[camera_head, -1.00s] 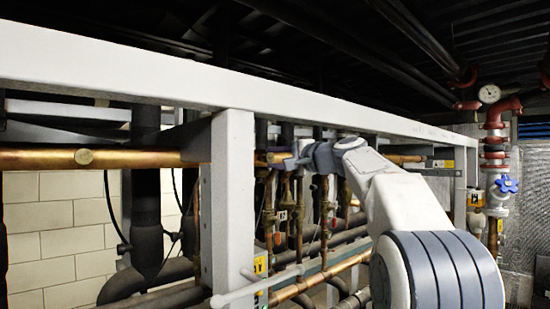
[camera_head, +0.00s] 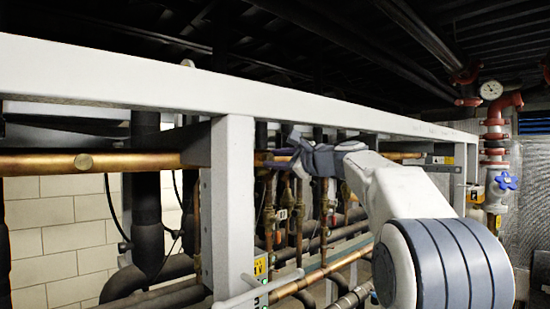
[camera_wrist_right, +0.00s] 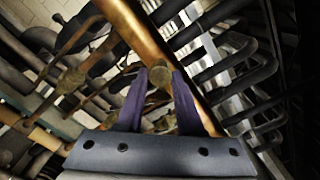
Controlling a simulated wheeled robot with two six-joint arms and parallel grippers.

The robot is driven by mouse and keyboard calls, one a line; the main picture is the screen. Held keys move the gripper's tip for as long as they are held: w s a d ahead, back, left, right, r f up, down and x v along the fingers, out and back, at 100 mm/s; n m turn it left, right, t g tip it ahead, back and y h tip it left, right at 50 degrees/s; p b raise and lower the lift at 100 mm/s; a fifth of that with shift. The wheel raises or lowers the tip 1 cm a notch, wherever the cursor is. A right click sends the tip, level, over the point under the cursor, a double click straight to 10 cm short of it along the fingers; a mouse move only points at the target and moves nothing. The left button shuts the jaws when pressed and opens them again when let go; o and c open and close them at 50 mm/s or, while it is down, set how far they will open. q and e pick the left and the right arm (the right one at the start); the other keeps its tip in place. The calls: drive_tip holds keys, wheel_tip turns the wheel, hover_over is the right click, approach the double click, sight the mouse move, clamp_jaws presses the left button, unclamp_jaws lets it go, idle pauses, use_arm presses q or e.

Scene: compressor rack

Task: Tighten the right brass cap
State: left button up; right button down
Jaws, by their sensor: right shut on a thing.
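The right brass cap (camera_wrist_right: 160,77) is a round, dull brass disc on a copper pipe (camera_wrist_right: 135,25) that runs diagonally in the right wrist view. My right gripper (camera_wrist_right: 161,79) is shut on it, with one dark purple finger on each side of the cap. In the head view my right gripper (camera_head: 278,158) reaches the horizontal copper pipe behind the frame, just right of the grey post; the cap is hidden there. Another round brass cap (camera_head: 84,161) sits on the pipe at the left. My left gripper is not in view.
A white beam (camera_head: 150,85) crosses above the gripper, and a grey upright post (camera_head: 228,195) stands close on its left. Several thin pipes and valves hang below. A red pipe with a blue handwheel (camera_head: 506,181) stands at the far right.

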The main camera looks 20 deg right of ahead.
drive_tip(key=shift+f+m, duration=0.3)
drive_tip(key=shift+m, duration=0.1)
drive_tip(key=c, duration=0.5)
unclamp_jaws()
drive_tip(key=shift+c, duration=0.2)
drive_tip(key=shift+s+d+r, duration=0.1)
drive_tip(key=shift+r, duration=0.1)
drive_tip(key=b+v, duration=0.4)
drive_tip(key=v, duration=0.6)
drive_tip(key=shift+s, duration=0.15)
